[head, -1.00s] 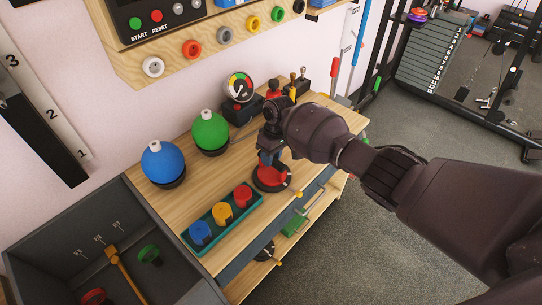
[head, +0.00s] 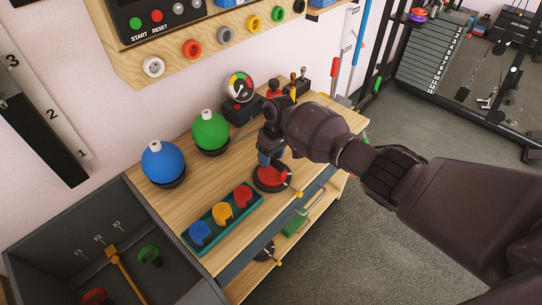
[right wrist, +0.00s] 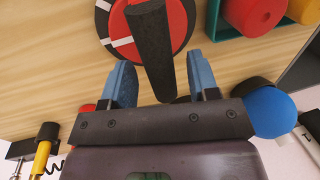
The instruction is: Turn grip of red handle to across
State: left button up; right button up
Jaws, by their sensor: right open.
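The red handle (head: 268,181) is a round red disc with a black rim on the wooden bench, under my right gripper (head: 270,158). In the right wrist view the red disc (right wrist: 180,25) has white marks on its dark rim. Its black bar grip (right wrist: 152,50) runs nearly straight up and down the picture, tilted a little. My right gripper (right wrist: 161,85) is open, with one blue finger on each side of the grip. Gaps show between the grip and both fingers, the right one smaller. My left gripper is not in view.
A teal tray (head: 191,242) with blue, yellow and red knobs stands close to the handle. A blue ball (head: 161,163), a green ball (head: 210,132) and a gauge (head: 238,88) stand behind. A grey bin (head: 190,295) is at the lower left.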

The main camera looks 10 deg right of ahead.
pick_arm(q)
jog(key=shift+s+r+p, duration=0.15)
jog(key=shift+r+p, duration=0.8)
jog(key=shift+p, duration=0.25)
pick_arm(e)
notch_tip(320, 180, up, 10)
jog(key=w+d, duration=0.1)
jog(key=shift+d+r, duration=0.2)
jog(key=shift+d, duration=0.15)
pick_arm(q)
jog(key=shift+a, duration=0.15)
pick_arm(e)
jog(key=shift+w, duration=0.15)
